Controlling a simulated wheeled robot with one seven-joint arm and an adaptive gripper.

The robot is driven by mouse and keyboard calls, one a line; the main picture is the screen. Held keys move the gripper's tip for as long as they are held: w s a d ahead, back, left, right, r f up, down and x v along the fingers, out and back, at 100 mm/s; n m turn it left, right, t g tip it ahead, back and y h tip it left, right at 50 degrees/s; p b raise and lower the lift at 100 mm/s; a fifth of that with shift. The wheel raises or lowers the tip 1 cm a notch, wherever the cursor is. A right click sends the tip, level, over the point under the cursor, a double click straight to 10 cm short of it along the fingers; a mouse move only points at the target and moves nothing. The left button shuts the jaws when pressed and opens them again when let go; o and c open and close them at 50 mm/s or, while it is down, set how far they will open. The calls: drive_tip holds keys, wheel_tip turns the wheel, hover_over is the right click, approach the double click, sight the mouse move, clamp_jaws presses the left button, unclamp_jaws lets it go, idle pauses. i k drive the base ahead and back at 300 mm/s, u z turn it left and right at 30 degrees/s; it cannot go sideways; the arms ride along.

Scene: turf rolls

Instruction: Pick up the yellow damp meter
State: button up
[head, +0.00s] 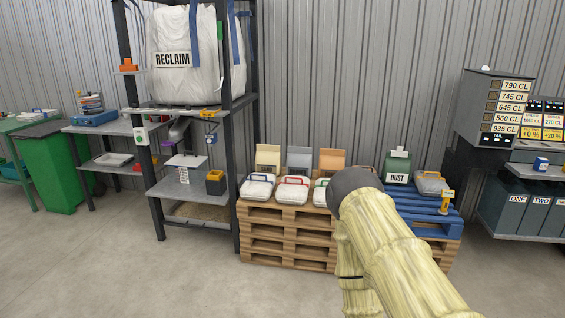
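A small yellow upright object (446,202) stands at the front right of the blue pallet (425,217). It looks like the damp meter, but it is too small to be sure. My arm, in a pale straw-coloured cover with a dark rounded end, rises from the bottom and hides part of the pallets left of the yellow object. My gripper does not show. The arm and the yellow object appear apart in the picture.
Wooden pallets (290,232) hold several bags. A grey-lidded bag (432,183) and a green DUST container (398,168) sit on the blue pallet. A dark-framed rack (235,180) holds a RECLAIM sack (185,60). Grey bins (515,208) stand at right. The floor in front is clear.

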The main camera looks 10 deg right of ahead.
sight(447, 194)
drive_tip(key=z, duration=0.1)
drive_tip(key=i, duration=1.7)
drive_tip(key=z, duration=0.65)
drive_tip(key=i, duration=1.65)
drive_tip(key=z, duration=1.25)
drive_tip(key=i, duration=1.4)
drive_tip(key=z, duration=0.5)
